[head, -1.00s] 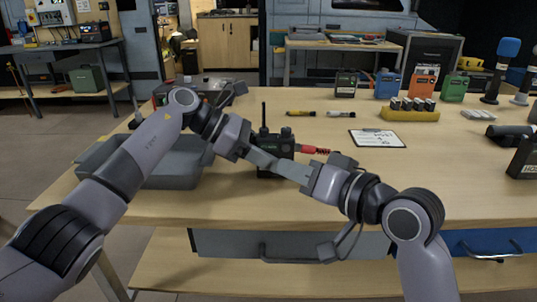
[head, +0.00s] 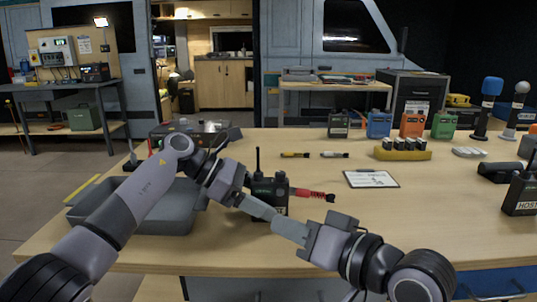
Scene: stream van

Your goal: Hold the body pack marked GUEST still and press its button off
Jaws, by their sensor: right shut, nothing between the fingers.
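A black body pack (head: 280,196) with an upright antenna and a red plug at its right side stands upright on the bench; its label is too small to read. My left gripper (head: 257,207) reaches in from the left, a finger across the pack's lower front. Whether it is closed on the pack is hidden. My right gripper (head: 288,228) is shut and empty, its tips low at the pack's front right, close to the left fingers. I cannot tell whether it touches the pack. Another black pack marked HOST (head: 522,197) stands at the far right.
A grey tray (head: 165,222) lies at the left under my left arm. A card on a clipboard (head: 370,179) and two markers (head: 295,155) lie behind to the right. A yellow battery holder (head: 403,154), several coloured packs (head: 411,126) and microphones (head: 489,105) stand further back.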

